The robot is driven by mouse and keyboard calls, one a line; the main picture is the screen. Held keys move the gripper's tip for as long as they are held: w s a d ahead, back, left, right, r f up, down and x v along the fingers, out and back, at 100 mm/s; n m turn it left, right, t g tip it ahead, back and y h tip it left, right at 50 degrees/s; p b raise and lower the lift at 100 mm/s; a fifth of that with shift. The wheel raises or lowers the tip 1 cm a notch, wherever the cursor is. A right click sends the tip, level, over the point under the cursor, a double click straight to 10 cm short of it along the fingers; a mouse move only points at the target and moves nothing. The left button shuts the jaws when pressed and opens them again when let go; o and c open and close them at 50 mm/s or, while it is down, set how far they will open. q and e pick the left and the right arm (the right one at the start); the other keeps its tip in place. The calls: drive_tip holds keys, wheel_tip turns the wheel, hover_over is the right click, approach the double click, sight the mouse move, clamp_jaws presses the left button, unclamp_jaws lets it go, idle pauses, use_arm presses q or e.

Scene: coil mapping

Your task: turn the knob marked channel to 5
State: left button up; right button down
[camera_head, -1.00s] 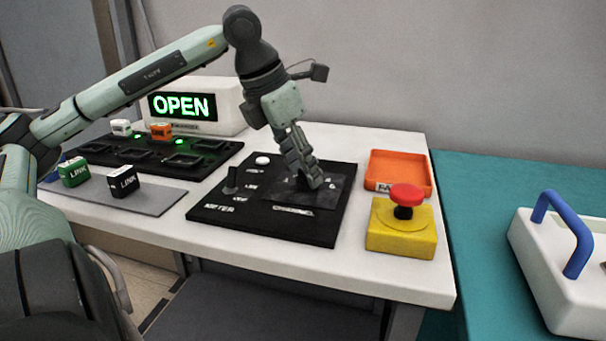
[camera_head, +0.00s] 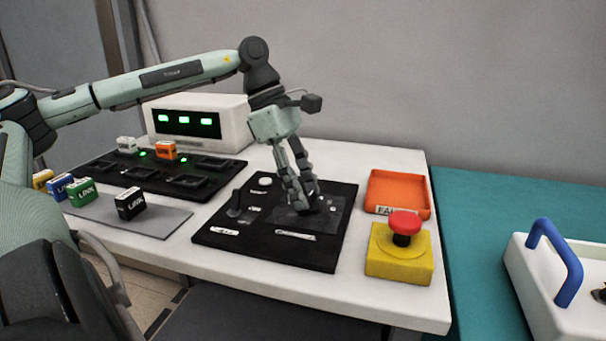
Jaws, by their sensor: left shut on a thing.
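A black control panel (camera_head: 265,252) lies on the white table. Its channel knob sits on a dark grey plate (camera_head: 335,215) at the panel's right side, above a small white label (camera_head: 295,236). My left gripper (camera_head: 302,206) points down over this plate, its fingers shut on the knob. The fingers hide most of the knob, so its pointer and setting cannot be read. A black lever (camera_head: 235,204) and a white button (camera_head: 265,182) are on the panel's left part. My right gripper is not in view.
A red-topped yellow button box (camera_head: 400,262) and an orange tray (camera_head: 398,191) stand right of the panel. A white display box (camera_head: 200,108) and a black slotted board (camera_head: 120,176) are behind left. Several link blocks, one black (camera_head: 130,204), are on a grey mat (camera_head: 170,218).

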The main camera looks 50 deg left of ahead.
use_arm(q)
drive_tip(key=shift+a+m+g, duration=0.1)
drive_tip(key=shift+m+g, duration=0.3)
drive_tip(key=shift+m, duration=0.5)
drive_tip(key=shift+w+f+m, duration=0.1)
drive_tip(key=shift+w+m, duration=0.05)
drive_tip(key=shift+m, duration=0.35)
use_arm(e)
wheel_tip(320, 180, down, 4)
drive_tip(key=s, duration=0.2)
use_arm(q)
drive_tip(key=shift+m+g, duration=0.3)
drive_tip(key=shift+m, duration=0.1)
drive_tip(key=shift+w+m+g, duration=0.1)
drive_tip(key=shift+m+g, duration=0.2)
drive_tip(key=shift+m, duration=0.5)
drive_tip(key=shift+w+m+g+b, duration=0.15)
drive_tip(key=shift+m+g+b, duration=0.25)
drive_tip(key=shift+m, duration=0.9)
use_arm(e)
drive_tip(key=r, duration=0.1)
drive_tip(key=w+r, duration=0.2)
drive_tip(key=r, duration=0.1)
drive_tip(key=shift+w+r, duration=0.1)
